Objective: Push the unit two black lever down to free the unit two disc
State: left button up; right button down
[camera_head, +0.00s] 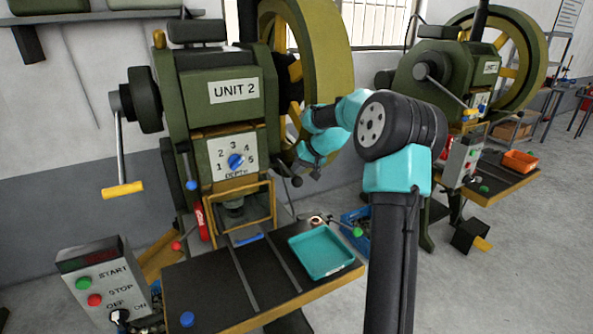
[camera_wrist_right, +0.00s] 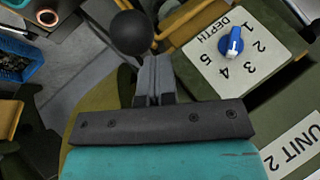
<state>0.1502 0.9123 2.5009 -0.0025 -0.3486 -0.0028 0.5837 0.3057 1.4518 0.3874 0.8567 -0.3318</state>
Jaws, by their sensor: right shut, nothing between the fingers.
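The unit two press (camera_head: 218,105) stands in the middle left of the head view. Its black lever ends in a round black knob (camera_head: 297,182) at the press's right side. The knob (camera_wrist_right: 131,32) also shows large in the right wrist view, just beyond and left of my fingertips. My right gripper (camera_wrist_right: 153,62) is shut and empty, close to the knob; I cannot tell whether they touch. In the head view the gripper is small and partly hidden by my arm. A copper ring (camera_wrist_right: 47,16) shows in the wrist view's top left corner; I cannot tell whether it is the disc.
A teal tray (camera_head: 321,251) lies on the dark work table (camera_head: 205,275). A green-knobbed lever (camera_head: 357,231) is near the tray. The DEPTH dial (camera_head: 236,161) is left of my gripper. A control box (camera_head: 103,283) stands at front left. A second press (camera_head: 452,80) is behind at right.

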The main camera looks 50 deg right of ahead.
jog(key=shift+w+d+r, duration=0.1)
jog(key=shift+w+r, duration=0.05)
jog(key=shift+r, duration=0.75)
jog(key=shift+w+r, duration=0.1)
jog(key=shift+r, duration=0.8)
jog(key=r, duration=0.5)
jog(key=shift+w+d, duration=0.1)
jog(key=shift+w, duration=0.25)
